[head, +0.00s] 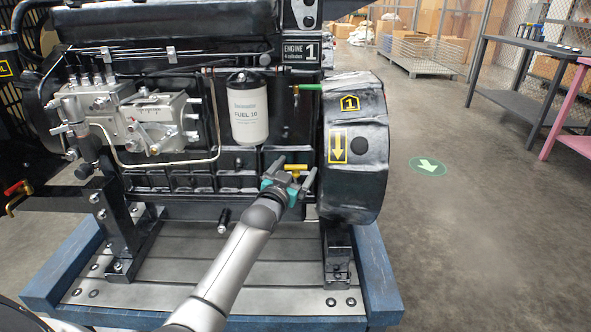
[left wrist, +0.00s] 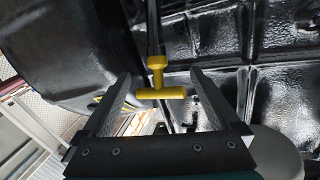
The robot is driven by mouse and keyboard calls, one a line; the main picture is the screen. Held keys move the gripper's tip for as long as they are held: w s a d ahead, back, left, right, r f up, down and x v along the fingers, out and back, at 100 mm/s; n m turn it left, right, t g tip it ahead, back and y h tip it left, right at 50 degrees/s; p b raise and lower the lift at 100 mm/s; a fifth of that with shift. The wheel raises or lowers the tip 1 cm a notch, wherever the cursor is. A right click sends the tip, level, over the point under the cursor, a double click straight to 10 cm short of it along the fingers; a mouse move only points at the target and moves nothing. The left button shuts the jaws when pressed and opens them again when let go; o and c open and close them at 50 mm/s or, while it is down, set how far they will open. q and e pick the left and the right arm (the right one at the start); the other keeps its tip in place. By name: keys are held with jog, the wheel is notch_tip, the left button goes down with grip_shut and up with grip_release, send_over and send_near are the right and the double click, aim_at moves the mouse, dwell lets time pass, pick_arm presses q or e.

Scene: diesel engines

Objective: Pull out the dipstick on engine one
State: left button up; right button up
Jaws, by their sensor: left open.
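Engine one (head: 278,110) is a black diesel engine with an "ENGINE 1" plate, standing on a metal deck in front of me. The dipstick's yellow T-shaped handle (head: 297,168) shows low on the engine's side, left of the flywheel housing. In the left wrist view the yellow handle (left wrist: 158,82) sits between the fingers, below a dark tube. My left gripper (head: 291,179) is open around the handle, with a visible gap to each finger; it also shows in the left wrist view (left wrist: 168,100). Part of the handle is hidden behind the gripper in the head view. My right gripper is not in view.
A white fuel filter (head: 248,110) hangs above the gripper. A green-handled valve (head: 307,87) sits near the flywheel housing (head: 357,150). Blue beams (head: 376,275) edge the deck. The floor (head: 470,230) at the right is clear up to a dark table (head: 532,45).

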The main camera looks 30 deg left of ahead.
pick_arm(q)
jog(key=shift+c, duration=0.4)
grip_shut()
dwell(0.4)
